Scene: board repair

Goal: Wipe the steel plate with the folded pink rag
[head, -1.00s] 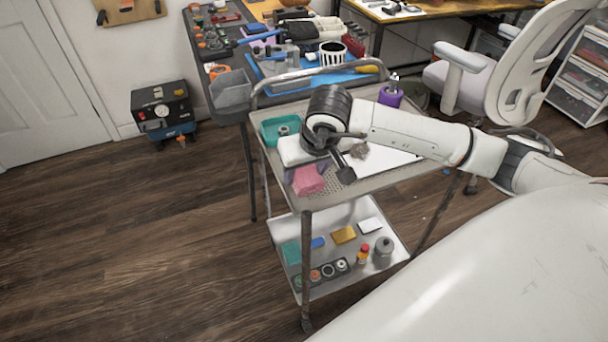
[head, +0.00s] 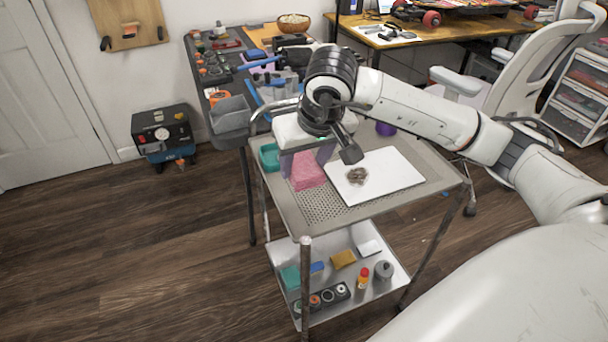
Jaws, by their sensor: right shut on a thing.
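My right gripper (head: 306,160) is shut on the folded pink rag (head: 308,173), with its fingers on either side of it. It holds the rag over the left part of the cart's top shelf, seemingly raised a little above it. The steel plate (head: 395,168) looks like a pale, nearly white flat sheet and lies just to the right of the rag. A brown-grey smudge (head: 357,176) sits on its left half. The plate's far left corner is partly hidden by my right wrist. My left gripper is not in view.
The cart's top shelf (head: 285,203) has a perforated bare area in front of the rag. A teal tray (head: 268,157) stands at its back left, and a purple object (head: 386,128) is behind the plate. The lower shelf (head: 338,290) holds several small items.

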